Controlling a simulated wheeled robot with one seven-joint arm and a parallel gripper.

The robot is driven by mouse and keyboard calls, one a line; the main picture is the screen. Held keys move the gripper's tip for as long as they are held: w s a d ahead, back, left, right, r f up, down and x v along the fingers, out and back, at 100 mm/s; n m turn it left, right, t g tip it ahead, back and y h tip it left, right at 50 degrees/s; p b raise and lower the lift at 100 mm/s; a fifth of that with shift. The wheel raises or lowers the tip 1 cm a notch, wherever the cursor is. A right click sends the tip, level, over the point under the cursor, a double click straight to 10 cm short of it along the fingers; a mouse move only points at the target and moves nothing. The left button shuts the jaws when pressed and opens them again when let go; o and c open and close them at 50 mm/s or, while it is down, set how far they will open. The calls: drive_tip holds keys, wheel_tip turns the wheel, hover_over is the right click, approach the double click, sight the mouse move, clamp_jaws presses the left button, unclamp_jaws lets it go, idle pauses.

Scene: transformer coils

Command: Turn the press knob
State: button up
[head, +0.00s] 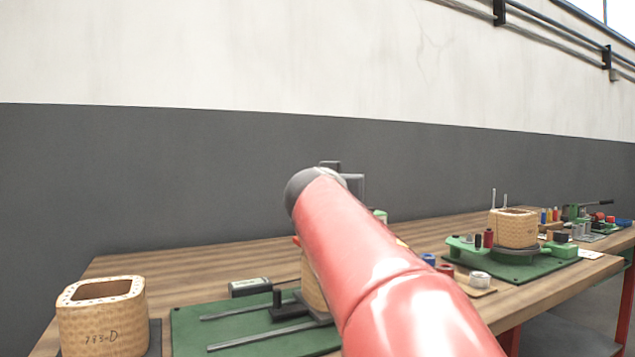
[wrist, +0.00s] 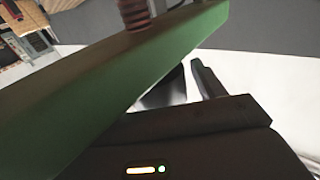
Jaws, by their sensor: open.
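In the wrist view a green bar (wrist: 110,75), apparently part of the press, runs slantwise close across the picture. A dark reddish threaded spindle (wrist: 134,14) stands behind its upper edge. My gripper (wrist: 188,82) is open, its dark fingers reaching past the bar and partly hidden by it. I cannot tell whether they touch anything. In the head view my red arm covers the middle and hides the gripper's fingers and most of the press. No knob shows clearly in either view. A green base plate (head: 190,335) with metal rails and a black clamp lies left of my arm.
A woven coil (head: 100,325) stands at the front left of the wooden table (head: 150,265). Farther right are another coil (head: 513,230) on a green fixture, spools and more tools. A grey and white wall is behind.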

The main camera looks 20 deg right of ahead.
drive_tip(key=c, duration=1)
drive_tip(key=shift+f+m+g+h+b, duration=0.15)
drive_tip(key=shift+m+g+h+b, duration=0.2)
drive_tip(key=shift+b, duration=0.25)
